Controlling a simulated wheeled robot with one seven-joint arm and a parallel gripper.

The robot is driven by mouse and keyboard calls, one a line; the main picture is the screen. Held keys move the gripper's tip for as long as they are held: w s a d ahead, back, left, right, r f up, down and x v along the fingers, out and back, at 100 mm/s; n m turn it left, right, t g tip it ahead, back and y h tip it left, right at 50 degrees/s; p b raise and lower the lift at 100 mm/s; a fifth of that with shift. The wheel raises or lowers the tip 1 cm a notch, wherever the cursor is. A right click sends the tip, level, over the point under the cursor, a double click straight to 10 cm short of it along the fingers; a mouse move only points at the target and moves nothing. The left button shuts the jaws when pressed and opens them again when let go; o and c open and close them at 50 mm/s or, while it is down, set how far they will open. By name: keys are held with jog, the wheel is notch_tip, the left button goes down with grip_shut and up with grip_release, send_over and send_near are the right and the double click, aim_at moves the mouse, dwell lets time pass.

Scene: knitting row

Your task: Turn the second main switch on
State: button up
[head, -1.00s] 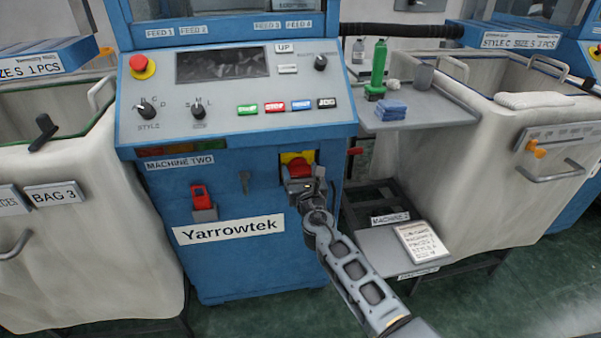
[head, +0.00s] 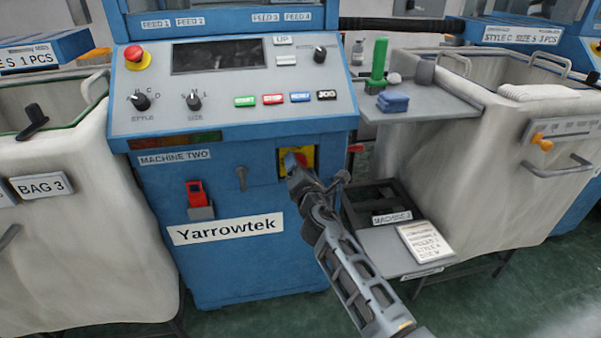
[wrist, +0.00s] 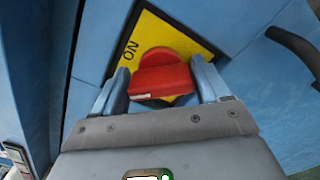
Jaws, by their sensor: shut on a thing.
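The main switch on machine two is a red knob (wrist: 160,75) on a yellow plate (head: 311,156), low on the blue front panel. In the wrist view the plate sits tilted, with the word ON on its left part. My gripper (head: 296,163) is at the switch, shut on the red knob, one finger on each side of it. In the head view my gripper hides most of the knob.
A red-handled lever (head: 196,195) and a grey key-like handle (head: 241,178) are left of the switch. A dark handle (wrist: 290,45) is close by in the wrist view. A shelf (head: 425,102) and a low stand (head: 375,250) lie to the right.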

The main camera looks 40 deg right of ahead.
jog(key=m, duration=0.1)
jog(key=m+b, duration=0.1)
jog(key=m, duration=0.1)
jog(key=m+b, duration=0.1)
jog(key=shift+f+m, duration=0.25)
jog(key=shift+m, duration=0.05)
jog(key=shift+m+b, duration=0.95)
jog(key=shift+m, duration=0.95)
jog(key=shift+d, duration=0.1)
jog(key=o, duration=0.7)
jog(key=shift+s, duration=0.15)
jog(key=v, duration=0.7)
jog(key=shift+s+a, duration=0.25)
